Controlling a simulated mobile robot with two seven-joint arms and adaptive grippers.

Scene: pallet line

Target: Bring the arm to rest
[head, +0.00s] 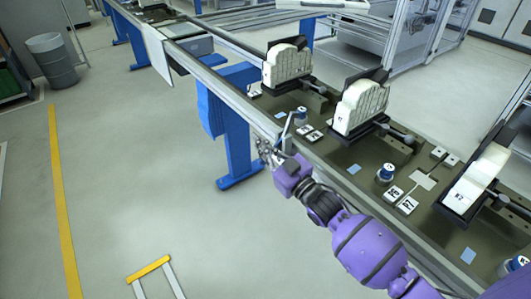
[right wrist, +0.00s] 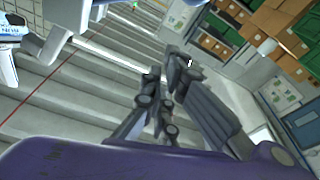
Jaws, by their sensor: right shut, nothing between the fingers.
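My right arm is purple and reaches up from the lower right of the head view. Its gripper (head: 265,146) is beside the near edge of the conveyor line (head: 262,118), over the grey floor. The gripper is shut with nothing in it. In the right wrist view the dark fingers of the gripper (right wrist: 172,80) come together in the middle of the picture, with the purple wrist below. My left gripper is in neither view.
White block-shaped parts (head: 361,105) stand in dark holders on the line. Blue-and-white round pieces (head: 386,173) and numbered tiles (head: 393,194) lie near them. A blue support leg (head: 232,140) is close to the gripper. The floor to the left is clear around a yellow line (head: 60,190).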

